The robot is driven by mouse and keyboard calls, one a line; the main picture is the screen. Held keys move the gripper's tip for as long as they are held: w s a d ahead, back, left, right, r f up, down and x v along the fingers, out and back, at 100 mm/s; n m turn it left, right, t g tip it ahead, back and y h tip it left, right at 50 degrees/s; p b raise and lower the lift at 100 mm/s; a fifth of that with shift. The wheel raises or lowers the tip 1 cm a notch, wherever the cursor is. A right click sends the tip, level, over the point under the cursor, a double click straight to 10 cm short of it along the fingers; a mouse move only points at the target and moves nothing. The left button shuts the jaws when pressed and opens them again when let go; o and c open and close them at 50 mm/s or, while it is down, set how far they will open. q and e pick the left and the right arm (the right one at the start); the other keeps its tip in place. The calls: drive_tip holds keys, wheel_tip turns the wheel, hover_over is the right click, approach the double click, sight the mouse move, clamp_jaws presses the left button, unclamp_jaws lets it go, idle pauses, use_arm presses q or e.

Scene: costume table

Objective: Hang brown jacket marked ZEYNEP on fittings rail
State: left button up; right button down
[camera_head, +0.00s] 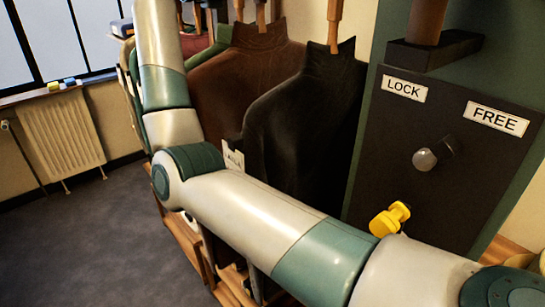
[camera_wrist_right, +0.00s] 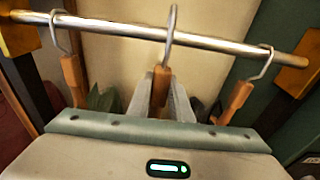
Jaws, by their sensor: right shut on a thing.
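A brown jacket (camera_head: 240,85) hangs upright behind my right arm in the head view, beside a black jacket (camera_head: 310,125). A white tag (camera_head: 233,160) shows at the black jacket's edge, mostly covered by the arm; I cannot read ZEYNEP anywhere. In the right wrist view, my right gripper (camera_wrist_right: 161,92) is shut on the wooden neck of a hanger (camera_wrist_right: 161,76). That hanger's hook meets the metal rail (camera_wrist_right: 115,28); I cannot tell whether it rests on it. The held garment is hidden below the gripper. My left gripper is not in view.
Two other hangers, left (camera_wrist_right: 72,75) and right (camera_wrist_right: 236,98), hang on the rail on both sides of my gripper. A dark panel (camera_head: 440,200) with LOCK and FREE labels and a yellow knob (camera_head: 390,218) stands right. A radiator (camera_head: 62,135) is far left.

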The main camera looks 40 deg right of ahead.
drive_tip(key=shift+a+r, duration=0.15)
drive_tip(key=shift+a, duration=0.15)
drive_tip(key=shift+a, duration=0.1)
drive_tip(key=shift+s+a+r+p, duration=0.15)
drive_tip(key=shift+a+p, duration=0.15)
drive_tip(key=shift+a, duration=1.4)
drive_tip(key=shift+s+a+r+p, duration=0.15)
drive_tip(key=shift+a+p, duration=0.15)
drive_tip(key=shift+a, duration=1.35)
drive_tip(key=shift+s+a+r+p, duration=0.15)
drive_tip(key=shift+a+p, duration=0.15)
drive_tip(key=shift+a, duration=1.4)
drive_tip(key=a, duration=0.5)
drive_tip(key=shift+s+a+r, duration=0.15)
drive_tip(key=shift+s+a, duration=0.1)
drive_tip(key=shift+a, duration=0.1)
